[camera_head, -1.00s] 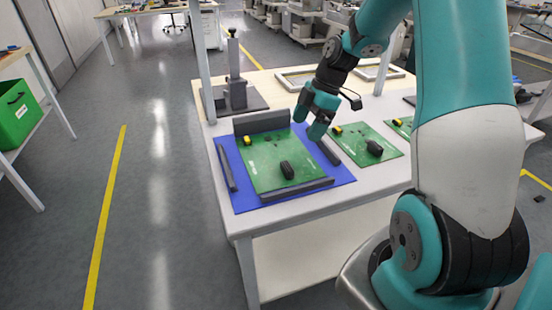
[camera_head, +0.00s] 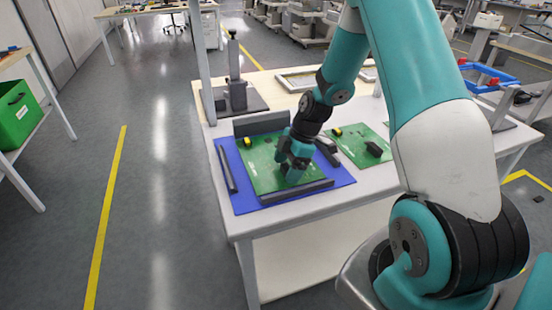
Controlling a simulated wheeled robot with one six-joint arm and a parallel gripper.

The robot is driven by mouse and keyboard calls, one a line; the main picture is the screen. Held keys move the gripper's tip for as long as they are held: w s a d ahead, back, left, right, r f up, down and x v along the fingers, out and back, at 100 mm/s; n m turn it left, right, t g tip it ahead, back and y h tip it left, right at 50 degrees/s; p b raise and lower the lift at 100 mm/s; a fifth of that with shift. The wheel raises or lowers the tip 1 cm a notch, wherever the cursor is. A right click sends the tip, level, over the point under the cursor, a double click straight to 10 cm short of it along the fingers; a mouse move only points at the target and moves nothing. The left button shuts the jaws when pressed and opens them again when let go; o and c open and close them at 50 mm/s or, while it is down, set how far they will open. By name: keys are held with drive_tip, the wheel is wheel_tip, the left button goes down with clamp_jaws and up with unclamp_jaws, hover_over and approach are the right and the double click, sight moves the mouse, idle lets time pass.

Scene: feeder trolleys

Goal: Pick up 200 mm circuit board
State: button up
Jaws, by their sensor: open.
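A green circuit board (camera_head: 262,174) lies on a blue mat (camera_head: 245,201) at the left of the white table, between dark grey bars. It bears a small yellow part and dark parts. A second green board (camera_head: 348,145) lies on the bare table to its right, with a yellow part and a black block. My gripper (camera_head: 292,171) is open, pointing down over the right half of the board on the mat. It hides the black block there; whether it touches anything cannot be told.
A taller dark bar (camera_head: 262,123) stands behind the matted board, and low bars (camera_head: 297,192) edge its front and sides. A dark post on a base (camera_head: 237,92) stands at the back left. The white table's front edge (camera_head: 300,221) is clear.

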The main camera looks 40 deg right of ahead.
drive_tip(key=c, duration=1.3)
drive_tip(key=shift+r, duration=0.1)
